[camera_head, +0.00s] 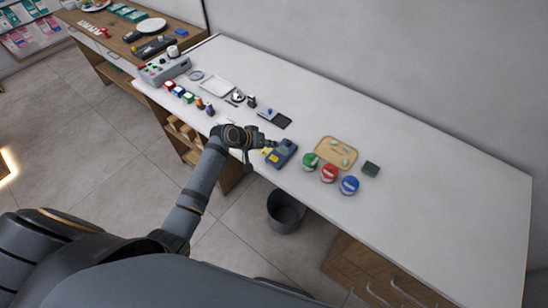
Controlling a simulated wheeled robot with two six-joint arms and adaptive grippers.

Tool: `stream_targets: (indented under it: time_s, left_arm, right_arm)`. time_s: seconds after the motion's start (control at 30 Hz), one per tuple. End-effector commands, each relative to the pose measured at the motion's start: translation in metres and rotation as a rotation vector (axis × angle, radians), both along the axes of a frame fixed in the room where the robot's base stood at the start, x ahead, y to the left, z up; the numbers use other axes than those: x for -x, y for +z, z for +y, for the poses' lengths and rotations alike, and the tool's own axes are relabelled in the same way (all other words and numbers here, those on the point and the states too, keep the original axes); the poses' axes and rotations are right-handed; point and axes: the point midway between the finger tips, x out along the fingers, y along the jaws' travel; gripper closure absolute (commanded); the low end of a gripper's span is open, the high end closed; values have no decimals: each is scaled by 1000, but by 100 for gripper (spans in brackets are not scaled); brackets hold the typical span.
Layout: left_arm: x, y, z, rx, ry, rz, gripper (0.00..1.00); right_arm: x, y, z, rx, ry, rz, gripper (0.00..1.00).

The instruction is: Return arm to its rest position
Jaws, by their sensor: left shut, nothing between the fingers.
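My left arm reaches in from the lower left, up to the front edge of the white counter (430,200). My left gripper (262,144) is shut and empty, above the counter's front edge. It is just left of a dark blue device (283,153) with a yellow part beside it. In this view the fingertips look close to the device; I cannot tell if they touch it. My right gripper is not in view.
Green (309,162), red (329,173) and blue (349,185) round containers stand right of the device, by a wooden tray (325,142). Small coloured bottles (188,97) line the left front. A bin (286,211) stands below. The counter's right end is clear.

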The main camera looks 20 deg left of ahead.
Motion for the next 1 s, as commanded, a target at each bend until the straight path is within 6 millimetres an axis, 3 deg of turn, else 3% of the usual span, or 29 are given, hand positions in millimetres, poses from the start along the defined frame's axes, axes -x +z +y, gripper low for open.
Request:
stream_targets:
  time_s: [0.4, 0.47, 0.63, 0.8, 1.0]
  left_arm:
    - [7, -2, 0, -15, -8, 5, 100]
    - [24, -7, 0, -56, -26, 21, 100]
    - [105, -15, 10, -255, -91, 94, 100]
    - [168, -7, 28, -415, -108, 159, 100]
    - [222, 13, 48, -549, -98, 219, 100]
  right_arm:
    - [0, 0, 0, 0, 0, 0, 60]
    - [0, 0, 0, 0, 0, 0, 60]
    - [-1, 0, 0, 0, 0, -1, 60]
    - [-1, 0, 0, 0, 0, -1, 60]
    - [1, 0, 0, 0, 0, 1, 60]
